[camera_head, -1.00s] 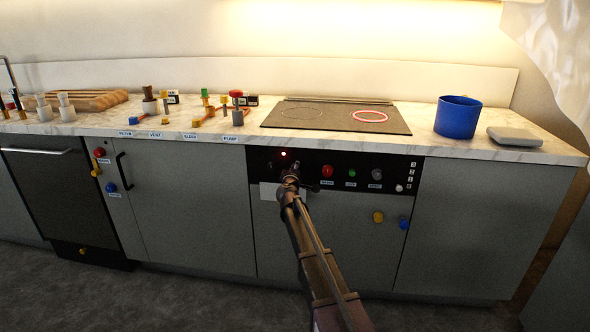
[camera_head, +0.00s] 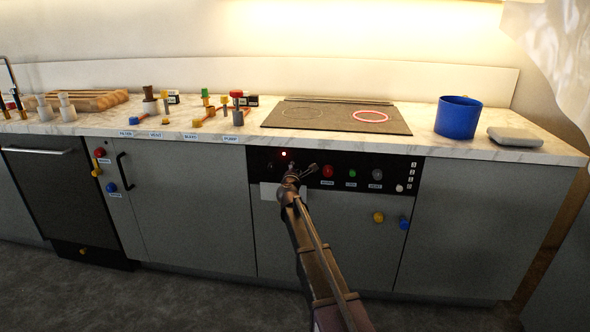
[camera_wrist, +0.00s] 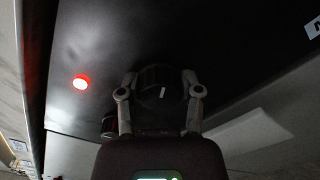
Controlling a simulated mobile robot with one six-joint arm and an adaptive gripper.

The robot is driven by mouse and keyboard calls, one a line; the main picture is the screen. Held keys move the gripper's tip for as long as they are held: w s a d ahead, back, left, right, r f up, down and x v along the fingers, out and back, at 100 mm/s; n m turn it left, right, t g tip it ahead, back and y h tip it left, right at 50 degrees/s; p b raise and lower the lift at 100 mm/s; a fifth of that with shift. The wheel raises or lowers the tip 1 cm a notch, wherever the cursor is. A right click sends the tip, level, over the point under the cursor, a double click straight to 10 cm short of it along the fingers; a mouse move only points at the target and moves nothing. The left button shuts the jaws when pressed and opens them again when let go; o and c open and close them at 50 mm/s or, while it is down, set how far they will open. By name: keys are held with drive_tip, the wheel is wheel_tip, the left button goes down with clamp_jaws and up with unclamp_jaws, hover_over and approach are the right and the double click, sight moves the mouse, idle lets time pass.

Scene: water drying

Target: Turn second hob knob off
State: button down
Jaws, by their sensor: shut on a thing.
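My gripper (camera_wrist: 160,96) has its two fingers on either side of a round black hob knob (camera_wrist: 158,83) with a short white mark, shut on it. The mark stands nearly upright in the wrist view. In the head view my gripper (camera_head: 300,172) is at the black control panel (camera_head: 340,160) below the hob, and it hides the held knob. Another dark knob (camera_wrist: 108,125) shows partly behind the left finger. A red light (camera_wrist: 81,83) glows on the panel; it also shows in the head view (camera_head: 284,154). The hob's right ring (camera_head: 371,116) glows red; the left ring (camera_head: 302,112) is dark.
Right of my gripper on the panel are a red button (camera_head: 328,171), a green button (camera_head: 352,173) and a grey one (camera_head: 377,174). The floor in front is clear.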

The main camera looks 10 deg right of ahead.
drive_tip(key=n, duration=0.6)
drive_tip(key=shift+w+n, duration=0.15)
drive_tip(key=shift+n, duration=0.15)
drive_tip(key=n, duration=0.6)
idle(0.3)
drive_tip(key=shift+c, duration=1.3)
unclamp_jaws()
drive_tip(key=v, duration=1.2)
drive_tip(key=shift+r, duration=0.1)
